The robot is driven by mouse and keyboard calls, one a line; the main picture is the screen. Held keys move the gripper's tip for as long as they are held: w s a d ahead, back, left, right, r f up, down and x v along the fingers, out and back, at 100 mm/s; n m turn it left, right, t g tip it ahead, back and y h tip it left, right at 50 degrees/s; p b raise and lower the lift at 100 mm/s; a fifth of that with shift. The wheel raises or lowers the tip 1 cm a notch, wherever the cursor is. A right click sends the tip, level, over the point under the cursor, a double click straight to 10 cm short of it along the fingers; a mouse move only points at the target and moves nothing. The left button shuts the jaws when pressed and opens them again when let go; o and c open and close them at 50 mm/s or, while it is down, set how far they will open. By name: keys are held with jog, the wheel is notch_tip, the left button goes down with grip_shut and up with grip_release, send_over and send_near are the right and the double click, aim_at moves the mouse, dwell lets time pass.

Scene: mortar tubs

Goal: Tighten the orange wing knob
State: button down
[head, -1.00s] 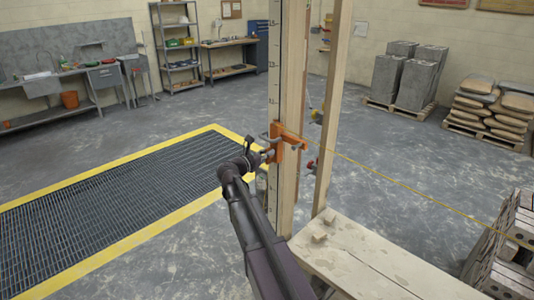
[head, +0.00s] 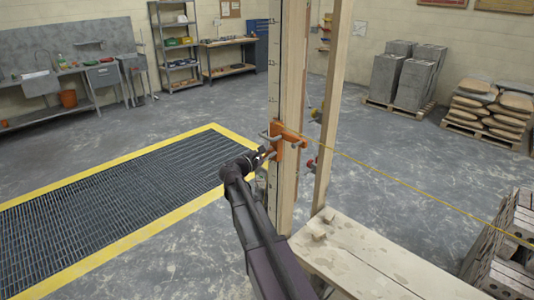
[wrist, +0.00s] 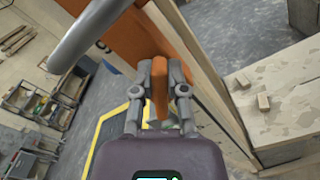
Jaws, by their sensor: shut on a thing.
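The orange wing knob (wrist: 159,88) stands on edge between my fingertips in the wrist view. My gripper (wrist: 158,92) is shut on it, with one finger against each side. The orange line clamp (head: 279,140) sits on the upright wooden post, with my gripper (head: 264,154) at its left side in the head view. The clamp's orange body (wrist: 165,45) lies just behind the knob in the wrist view. In the head view the knob is too small and covered to make out.
A grey metal bar (wrist: 88,36) crosses the upper left of the wrist view, close to my gripper. A yellow string (head: 400,187) runs from the clamp to the right. A second post (head: 331,110) stands beside the first. A wooden bench (head: 352,258) is below right.

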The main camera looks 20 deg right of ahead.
jog(key=m, duration=0.5)
jog(key=shift+s+d+f+m+b, duration=0.2)
jog(key=shift+s+f+m+b, duration=0.05)
jog(key=shift+f+m+b, duration=0.1)
jog(key=m, duration=0.5)
jog(key=shift+f+b, duration=0.3)
jog(key=shift+b, duration=0.05)
jog(key=shift+m, duration=0.25)
jog(key=c, duration=0.7)
grip_release()
jog(key=shift+d, duration=0.1)
jog(key=shift+o, duration=0.2)
jog(key=shift+s, duration=0.1)
jog(key=v, duration=1.2)
